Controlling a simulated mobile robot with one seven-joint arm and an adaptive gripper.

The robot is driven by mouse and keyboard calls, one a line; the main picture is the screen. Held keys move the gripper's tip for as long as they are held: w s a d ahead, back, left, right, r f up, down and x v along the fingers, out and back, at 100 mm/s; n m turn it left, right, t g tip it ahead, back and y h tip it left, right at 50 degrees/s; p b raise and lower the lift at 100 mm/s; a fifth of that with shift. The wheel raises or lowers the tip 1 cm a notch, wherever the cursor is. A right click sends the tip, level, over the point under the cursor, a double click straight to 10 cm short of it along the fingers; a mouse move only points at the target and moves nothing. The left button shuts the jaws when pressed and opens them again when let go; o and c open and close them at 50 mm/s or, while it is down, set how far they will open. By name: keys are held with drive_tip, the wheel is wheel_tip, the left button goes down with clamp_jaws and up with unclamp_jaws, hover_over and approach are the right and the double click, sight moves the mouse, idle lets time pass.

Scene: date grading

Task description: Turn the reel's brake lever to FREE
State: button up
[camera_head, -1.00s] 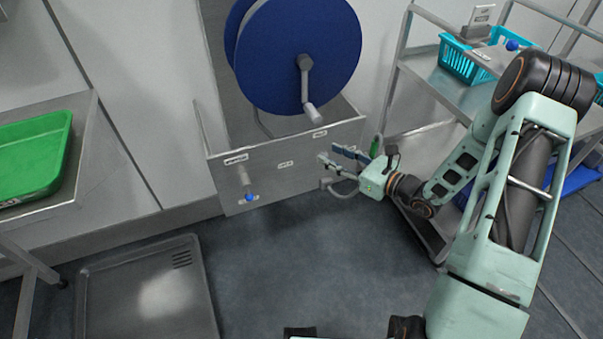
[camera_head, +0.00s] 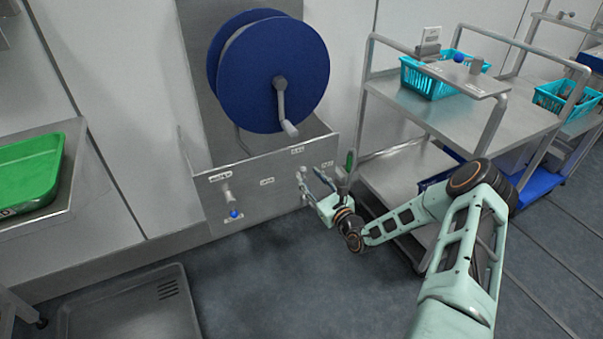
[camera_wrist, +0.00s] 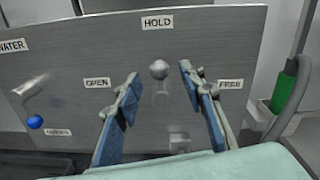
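The reel's brake lever (camera_wrist: 160,69) shows in the wrist view as a pale round knob on the metal panel (camera_wrist: 215,45), just under the HOLD label (camera_wrist: 157,22). The FREE label (camera_wrist: 230,84) is to its right. My gripper (camera_wrist: 159,82) is open, with one blue-grey finger on each side of the knob. Gaps show between knob and fingers; I cannot tell how far the fingertips are from the panel. In the head view my gripper (camera_head: 322,182) is at the panel's right end, beside the lever (camera_head: 302,177). The blue reel (camera_head: 245,75) with its crank stands above.
A green-handled thing (camera_wrist: 284,90) hangs at the right. A metal cart (camera_head: 400,105) with turquoise baskets stands right of the panel.

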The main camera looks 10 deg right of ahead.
sight(305, 172)
drive_tip(key=b+x, duration=0.1)
drive_tip(key=x, duration=0.4)
drive_tip(key=shift+a, duration=0.1)
clamp_jaws()
